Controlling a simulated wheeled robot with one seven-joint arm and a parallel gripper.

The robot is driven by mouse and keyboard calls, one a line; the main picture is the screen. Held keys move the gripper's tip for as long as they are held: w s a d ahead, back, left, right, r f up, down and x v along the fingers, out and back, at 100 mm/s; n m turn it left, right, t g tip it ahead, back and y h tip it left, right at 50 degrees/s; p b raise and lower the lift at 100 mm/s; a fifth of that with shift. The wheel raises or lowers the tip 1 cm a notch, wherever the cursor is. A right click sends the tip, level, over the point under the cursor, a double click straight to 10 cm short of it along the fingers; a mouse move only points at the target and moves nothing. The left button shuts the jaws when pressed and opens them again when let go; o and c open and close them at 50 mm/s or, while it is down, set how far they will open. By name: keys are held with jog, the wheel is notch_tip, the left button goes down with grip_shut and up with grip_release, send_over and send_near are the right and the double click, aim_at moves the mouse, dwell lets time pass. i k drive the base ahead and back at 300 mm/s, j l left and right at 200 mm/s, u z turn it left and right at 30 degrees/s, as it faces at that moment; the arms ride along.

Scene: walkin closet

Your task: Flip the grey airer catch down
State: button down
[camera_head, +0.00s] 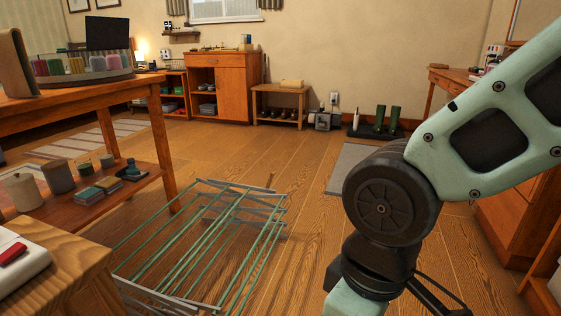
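A low clothes airer (207,238) with green rods and grey end bars stands on the wooden floor, left of my arm. Its grey catch cannot be made out for certain at this size, nor whether it is up or down. My arm comes in from the upper right and bends down at a large dark joint, right of the airer. Its end runs out of the bottom of the picture, so my gripper is not seen.
A wooden table with a lower shelf (150,185) stands left of the airer. A wooden block top (75,262) bearing a white item is at the near left. A grey mat (348,168) lies behind my arm. Bare floor (300,215) lies between airer and arm.

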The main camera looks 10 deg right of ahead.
aim_at(272, 174)
jog(key=i+l, duration=0.25)
jog(key=i, duration=0.3)
jog(key=i+l+u, duration=0.15)
jog(key=i, duration=0.4)
jog(key=i+l, duration=0.35)
jog(key=i, duration=0.15)
jog(key=u, duration=0.05)
